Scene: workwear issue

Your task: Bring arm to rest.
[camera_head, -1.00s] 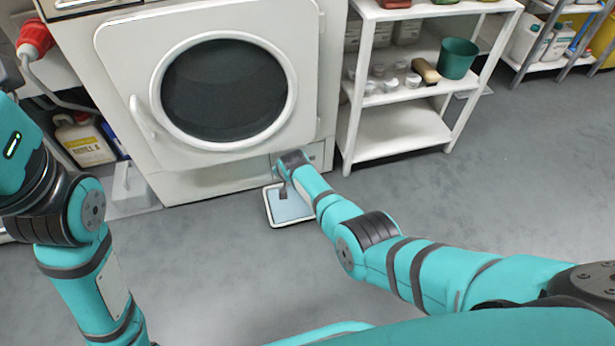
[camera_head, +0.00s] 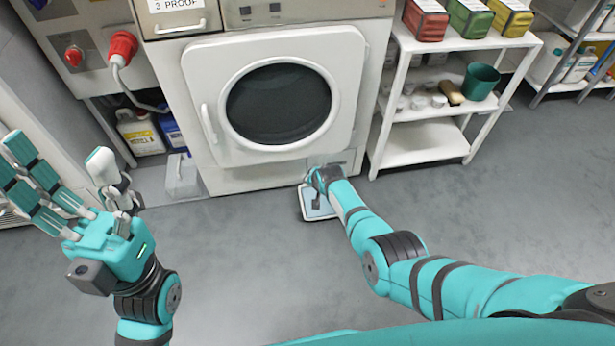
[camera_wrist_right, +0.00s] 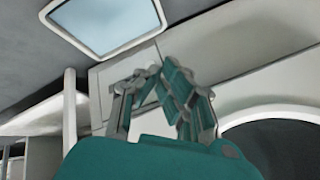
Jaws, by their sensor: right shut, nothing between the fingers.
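My right arm (camera_head: 365,225) reaches from the lower right to the low front of the white dryer (camera_head: 210,120). Its gripper is mostly hidden behind the wrist in the head view. In the right wrist view the right gripper (camera_wrist_right: 160,72) is shut, with its fingertips together and empty. A square panel with a white frame and pale blue face (camera_head: 318,207) is at floor level beside that wrist. It also shows in the right wrist view (camera_wrist_right: 105,22), apart from the fingers. My left gripper (camera_head: 65,160) is raised at the left, open and empty, its fingers spread.
The dryer's round door is closed. A white shelf unit (camera_head: 425,140) with a green pot (camera_head: 480,82) and coloured boxes stands right of the dryer. A red plug (camera_head: 123,45) and containers (camera_head: 140,133) are at the left. The grey floor (camera_head: 250,260) in front is clear.

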